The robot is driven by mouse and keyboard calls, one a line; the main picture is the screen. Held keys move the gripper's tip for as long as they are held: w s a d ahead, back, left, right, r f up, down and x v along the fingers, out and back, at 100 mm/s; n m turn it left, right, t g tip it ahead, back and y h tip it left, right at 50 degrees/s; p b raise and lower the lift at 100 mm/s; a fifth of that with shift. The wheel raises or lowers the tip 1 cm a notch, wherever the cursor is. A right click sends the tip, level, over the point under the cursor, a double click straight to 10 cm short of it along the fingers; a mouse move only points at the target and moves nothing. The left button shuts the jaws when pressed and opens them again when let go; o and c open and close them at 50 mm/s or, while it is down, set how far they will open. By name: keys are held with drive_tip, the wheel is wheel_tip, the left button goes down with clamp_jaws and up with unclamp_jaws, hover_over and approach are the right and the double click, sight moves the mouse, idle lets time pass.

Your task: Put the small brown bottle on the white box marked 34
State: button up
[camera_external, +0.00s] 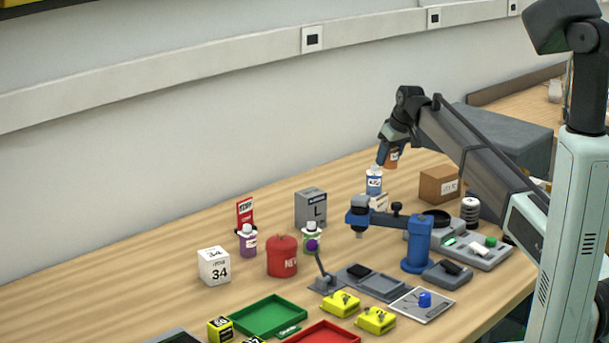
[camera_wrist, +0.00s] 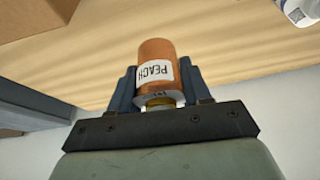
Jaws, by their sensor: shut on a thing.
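My gripper (camera_wrist: 158,98) is shut on a small brown bottle (camera_wrist: 157,52) with a white label reading "PEACH". In the external view my gripper (camera_external: 385,152) holds the bottle (camera_external: 394,157) in the air above the back right part of the table, behind a blue-and-white bottle. The white box marked 34 (camera_external: 214,266) stands on the left part of the table, well apart from my gripper. Its top looks bare apart from printing. It cannot be made out in the wrist view.
The blue-and-white bottle (camera_external: 374,183) stands just below my gripper. A grey box marked L (camera_external: 311,208), a red canister (camera_external: 282,257), a purple bottle (camera_external: 248,241) and a red sign (camera_external: 245,213) lie between. A blue stand (camera_external: 416,243) rises in front. A brown box (camera_external: 438,184) is at right.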

drive_tip(key=s+a, duration=0.2)
drive_tip(key=a, duration=0.3)
drive_tip(key=s+a+n, duration=0.1)
drive_tip(key=s+a, duration=0.2)
drive_tip(key=a, duration=0.2)
drive_tip(key=s+a+r+n, duration=0.1)
drive_tip(key=s+a, duration=0.2)
drive_tip(key=a, duration=0.2)
drive_tip(key=shift+a+g, duration=0.35)
drive_tip(key=shift+g, duration=0.05)
wheel_tip(320, 180, up, 6)
drive_tip(key=n+g+y, duration=0.2)
drive_tip(key=n, duration=0.4)
hover_over(204, 251)
drive_tip(key=w, duration=0.2)
drive_tip(key=shift+n, duration=0.5)
drive_tip(key=shift+s+d+f, duration=0.25)
drive_tip(key=shift+s+f, duration=0.15)
drive_tip(key=shift+f, duration=1.2)
drive_tip(key=shift+s+d+f, duration=0.3)
drive_tip(key=shift+s+f, duration=0.1)
drive_tip(key=shift+f, duration=1.2)
drive_tip(key=shift+s+d+f, duration=0.25)
drive_tip(key=shift+s+f, duration=0.15)
drive_tip(key=shift+f, duration=1.2)
drive_tip(key=o, duration=1)
drive_tip(key=shift+f, duration=0.15)
drive_tip(key=shift+o, duration=0.2)
